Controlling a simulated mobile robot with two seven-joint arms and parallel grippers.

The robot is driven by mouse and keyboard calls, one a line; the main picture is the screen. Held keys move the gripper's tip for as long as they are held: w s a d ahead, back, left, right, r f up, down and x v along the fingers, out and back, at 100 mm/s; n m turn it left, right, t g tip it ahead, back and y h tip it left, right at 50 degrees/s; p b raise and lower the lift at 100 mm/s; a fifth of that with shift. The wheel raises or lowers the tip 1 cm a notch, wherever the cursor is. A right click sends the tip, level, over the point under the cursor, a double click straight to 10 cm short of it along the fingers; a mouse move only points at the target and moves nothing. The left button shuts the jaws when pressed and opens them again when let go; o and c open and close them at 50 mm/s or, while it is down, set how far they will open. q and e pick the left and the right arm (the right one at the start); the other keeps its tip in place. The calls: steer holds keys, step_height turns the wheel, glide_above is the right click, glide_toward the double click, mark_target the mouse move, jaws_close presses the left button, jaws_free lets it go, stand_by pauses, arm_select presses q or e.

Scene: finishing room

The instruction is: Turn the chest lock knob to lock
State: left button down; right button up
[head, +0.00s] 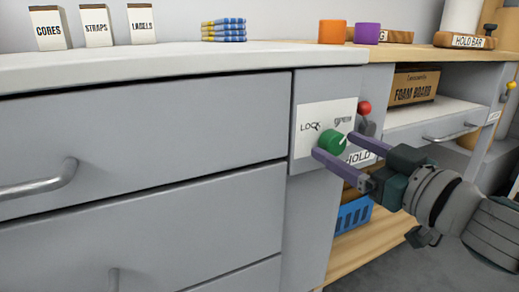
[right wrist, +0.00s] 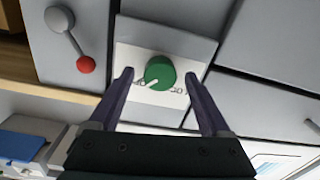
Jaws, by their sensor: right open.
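The green lock knob (head: 331,145) sits on a white plate (head: 309,115) marked LOCK on the left and OPEN on the right, on the grey chest's front. In the head view its white pointer mark leans up and right, toward OPEN. My right gripper (head: 334,146) is open, with one purple finger on either side of the knob. In the right wrist view, the knob (right wrist: 159,70) shows between the fingertips of the right gripper (right wrist: 158,75), with a gap on both sides. The labels are partly hidden there. My left gripper is not in view.
A red-tipped lever (head: 364,108) stands close right of the plate, near a HOLD label (head: 360,157). Drawers with a metal handle (head: 38,181) lie to the left. Blocks and cards stand on the countertop (head: 180,62). An open shelf holds a FOAM BOARD box (head: 414,87).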

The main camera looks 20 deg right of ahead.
steer(key=shift+w, duration=0.3)
jaws_close()
stand_by(0.6)
